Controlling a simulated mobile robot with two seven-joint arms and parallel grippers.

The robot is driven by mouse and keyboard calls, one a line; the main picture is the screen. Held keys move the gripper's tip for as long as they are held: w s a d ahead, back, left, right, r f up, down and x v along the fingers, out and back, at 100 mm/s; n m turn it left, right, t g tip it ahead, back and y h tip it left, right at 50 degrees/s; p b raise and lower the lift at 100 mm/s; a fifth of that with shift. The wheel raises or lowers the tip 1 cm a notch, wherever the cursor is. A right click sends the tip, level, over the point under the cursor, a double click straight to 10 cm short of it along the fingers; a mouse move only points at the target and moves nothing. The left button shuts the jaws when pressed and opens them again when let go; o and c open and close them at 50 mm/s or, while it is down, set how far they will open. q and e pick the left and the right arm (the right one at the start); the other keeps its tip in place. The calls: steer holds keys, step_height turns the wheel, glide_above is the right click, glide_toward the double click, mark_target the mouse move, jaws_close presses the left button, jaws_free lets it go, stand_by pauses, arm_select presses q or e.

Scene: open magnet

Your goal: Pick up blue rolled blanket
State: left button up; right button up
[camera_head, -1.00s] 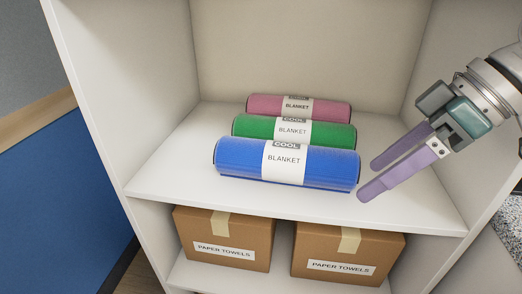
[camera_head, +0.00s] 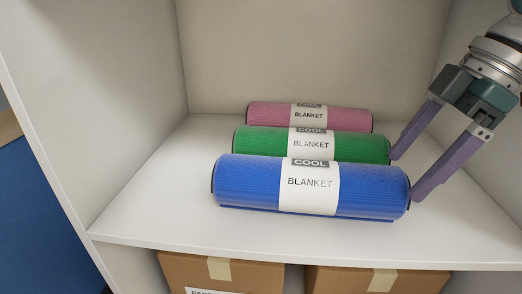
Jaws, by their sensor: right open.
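The blue rolled blanket (camera_head: 248,183) lies on its side on the white shelf, frontmost of three rolls, with a white label reading "COOL BLANKET". My right gripper (camera_head: 403,178) comes in from the right with its two purple fingers spread apart. The near fingertip is close to the right end of the blue roll; I cannot tell if it touches. The far fingertip is near the right end of the green roll. Nothing is between the fingers except perhaps the edge of the blue roll's end. My left gripper is not in view.
A green rolled blanket (camera_head: 262,142) lies right behind the blue one, and a pink one (camera_head: 268,115) behind that. The white shelf (camera_head: 150,205) is bare to the left and right. Cardboard boxes (camera_head: 185,272) (camera_head: 335,280) stand on the level below.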

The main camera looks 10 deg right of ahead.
mark_target(320, 165)
steer(key=w+a, duration=0.1)
steer(key=a, duration=0.2)
steer(key=w+a, duration=0.1)
steer(key=a, duration=0.3)
steer(key=w+a, duration=0.1)
steer(key=a, duration=0.3)
steer(key=shift+w, duration=0.25)
steer(key=x, duration=0.5)
steer(key=shift+f+b, duration=0.1)
steer(key=shift+b, duration=0.2)
jaws_close()
